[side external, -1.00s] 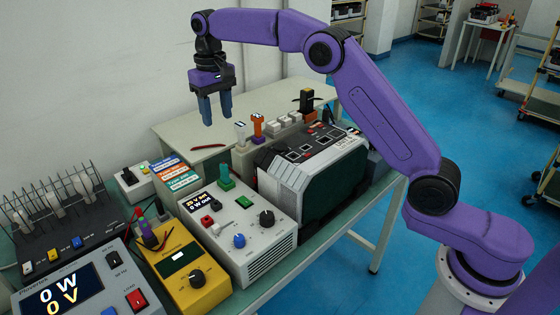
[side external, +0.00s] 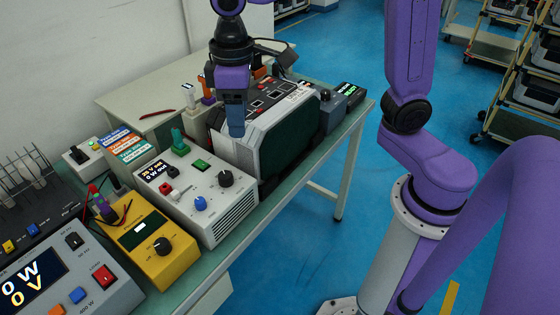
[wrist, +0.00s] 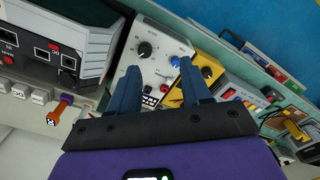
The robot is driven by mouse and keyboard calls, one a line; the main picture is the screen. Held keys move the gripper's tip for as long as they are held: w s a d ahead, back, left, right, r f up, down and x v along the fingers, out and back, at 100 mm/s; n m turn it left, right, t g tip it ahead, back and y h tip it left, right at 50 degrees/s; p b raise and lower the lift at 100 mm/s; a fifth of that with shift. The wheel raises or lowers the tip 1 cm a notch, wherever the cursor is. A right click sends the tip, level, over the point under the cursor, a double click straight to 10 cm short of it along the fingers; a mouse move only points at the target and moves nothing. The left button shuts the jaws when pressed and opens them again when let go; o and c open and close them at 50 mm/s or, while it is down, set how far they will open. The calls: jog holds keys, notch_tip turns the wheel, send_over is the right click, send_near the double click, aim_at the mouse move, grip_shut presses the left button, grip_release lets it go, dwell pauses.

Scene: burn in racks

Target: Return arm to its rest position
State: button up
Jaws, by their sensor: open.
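My gripper (side external: 236,122) has a purple body and blue fingers. In the side view it points down in front of the grey and dark-green boxy unit (side external: 290,130), with its fingers overlapping in the picture. In the wrist view the two blue fingers (wrist: 158,72) are spread apart with nothing between them. Behind them lies the light-grey power supply (wrist: 157,50) with its knobs; I cannot tell the exact height above it. My purple arm rises from its round base at the right.
The power supply (side external: 222,205) stands left of the boxy unit. A yellow meter (side external: 158,262) and a grey display unit (side external: 95,292) stand nearer the front left. A red probe (side external: 157,114) lies on the table behind.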

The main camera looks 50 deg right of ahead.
jog(key=s+d+f+n, duration=0.2)
jog(key=s+d, duration=0.3)
jog(key=s, duration=0.4)
jog(key=s+d+f+n, duration=0.3)
jog(key=s+d, duration=0.3)
jog(key=s, duration=0.4)
jog(key=shift+f, duration=0.5)
dwell(0.4)
